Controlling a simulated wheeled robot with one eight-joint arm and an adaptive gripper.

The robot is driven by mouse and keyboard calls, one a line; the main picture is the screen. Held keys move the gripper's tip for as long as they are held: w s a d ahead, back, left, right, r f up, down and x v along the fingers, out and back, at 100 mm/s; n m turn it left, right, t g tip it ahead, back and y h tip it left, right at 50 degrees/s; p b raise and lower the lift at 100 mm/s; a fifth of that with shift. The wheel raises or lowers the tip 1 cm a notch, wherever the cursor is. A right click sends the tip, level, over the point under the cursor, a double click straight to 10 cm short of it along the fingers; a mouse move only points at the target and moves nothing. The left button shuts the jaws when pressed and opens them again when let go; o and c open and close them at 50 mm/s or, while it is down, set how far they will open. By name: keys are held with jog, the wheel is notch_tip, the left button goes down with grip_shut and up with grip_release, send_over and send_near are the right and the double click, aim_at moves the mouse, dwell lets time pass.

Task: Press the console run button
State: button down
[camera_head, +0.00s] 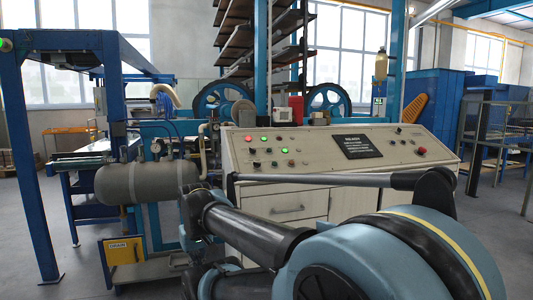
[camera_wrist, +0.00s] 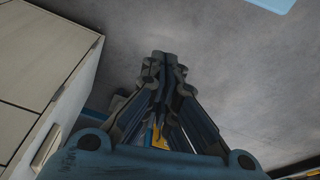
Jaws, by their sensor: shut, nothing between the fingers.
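The console (camera_head: 315,148) is a beige cabinet with a sloped top, across the middle of the head view. Its left part carries small red lights and lit green buttons (camera_head: 285,150) in a cluster. A black label plate (camera_head: 358,146) is in the middle, and a red knob (camera_head: 422,150) is at the right. I cannot tell which one is the run button. In the wrist view my gripper (camera_wrist: 162,58) is shut and empty, above the grey floor. A beige cabinet side (camera_wrist: 45,60) is left of it, apart from the fingers. No button shows in the wrist view.
A grey tank (camera_head: 148,183) with a gauge stands left of the console, by a blue frame post (camera_head: 38,170). My own arm covers the lower right of the head view and part of the console front. Open floor (camera_head: 480,235) lies at the right.

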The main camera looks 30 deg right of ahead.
jog(key=w+d+r+m+t+h, duration=0.2)
jog(key=w+d+r, duration=0.6)
jog(key=w+r, duration=0.45)
notch_tip(320, 180, up, 22)
jog(key=m+t+h, duration=0.4)
jog(key=t+h, duration=0.1)
jog(key=h, duration=0.3)
send_over(269, 150)
jog(key=s+a, duration=0.2)
jog(key=s, duration=0.3)
jog(key=shift+s+d+r, duration=0.1)
jog(key=shift+s+r, duration=0.05)
jog(key=shift+s, duration=0.05)
jog(key=shift+w, duration=0.1)
jog(key=shift+w+d+f, duration=0.15)
jog(key=shift+w+f, duration=0.55)
jog(key=shift+f, duration=0.55)
jog(key=shift+w+d+f, duration=0.2)
jog(key=shift+w+f, duration=0.45)
jog(key=shift+f, duration=0.65)
jog(key=shift+w+d+f, duration=0.15)
jog(key=shift+w+f, duration=0.55)
jog(key=shift+f, duration=0.55)
